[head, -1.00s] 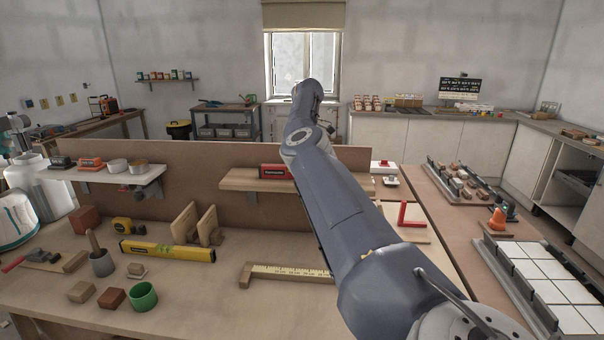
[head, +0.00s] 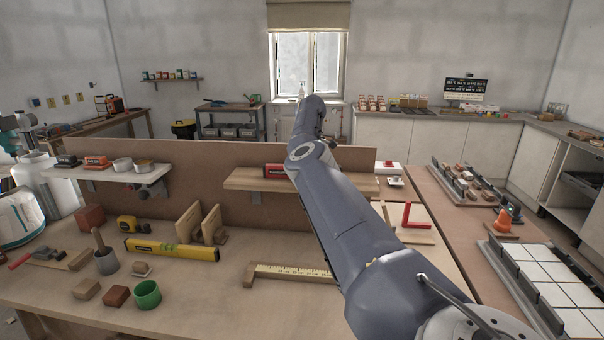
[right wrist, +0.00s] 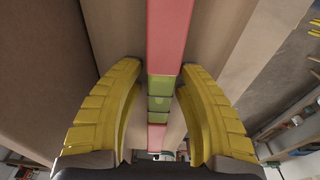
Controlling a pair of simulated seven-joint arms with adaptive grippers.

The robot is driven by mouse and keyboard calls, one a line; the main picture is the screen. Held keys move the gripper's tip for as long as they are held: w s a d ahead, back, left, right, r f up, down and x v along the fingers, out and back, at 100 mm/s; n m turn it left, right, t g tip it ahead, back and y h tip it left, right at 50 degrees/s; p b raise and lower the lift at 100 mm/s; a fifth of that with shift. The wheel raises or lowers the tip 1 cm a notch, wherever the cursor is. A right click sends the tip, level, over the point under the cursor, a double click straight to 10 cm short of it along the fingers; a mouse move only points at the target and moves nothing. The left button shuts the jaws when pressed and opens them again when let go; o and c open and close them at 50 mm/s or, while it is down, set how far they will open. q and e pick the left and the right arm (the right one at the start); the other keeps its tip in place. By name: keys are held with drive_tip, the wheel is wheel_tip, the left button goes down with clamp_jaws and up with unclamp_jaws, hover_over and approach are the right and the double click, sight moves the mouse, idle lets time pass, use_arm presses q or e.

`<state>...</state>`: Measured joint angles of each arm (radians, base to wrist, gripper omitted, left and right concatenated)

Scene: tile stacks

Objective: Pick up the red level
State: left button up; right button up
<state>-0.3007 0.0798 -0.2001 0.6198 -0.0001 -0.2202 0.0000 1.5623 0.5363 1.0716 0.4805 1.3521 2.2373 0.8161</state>
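The red level (head: 275,170) lies on the wooden shelf (head: 240,181) of the low partition. Only its left end shows in the head view; my right arm covers the rest. In the right wrist view the red level (right wrist: 168,35), with its green vial section, runs lengthwise between the two yellow fingers of my right gripper (right wrist: 162,72). The fingers stand apart on either side of it, tips close to its sides; firm contact is not visible. My right gripper is hidden in the head view. My left gripper is not in view.
A yellow level (head: 172,250), green cup (head: 147,294) and wooden square (head: 290,272) lie on the front bench. A white shelf (head: 110,172) holds small items at left. A red angle piece (head: 416,217) and white tiles (head: 560,290) are at right.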

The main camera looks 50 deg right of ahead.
clamp_jaws()
drive_tip(key=shift+r, duration=0.1)
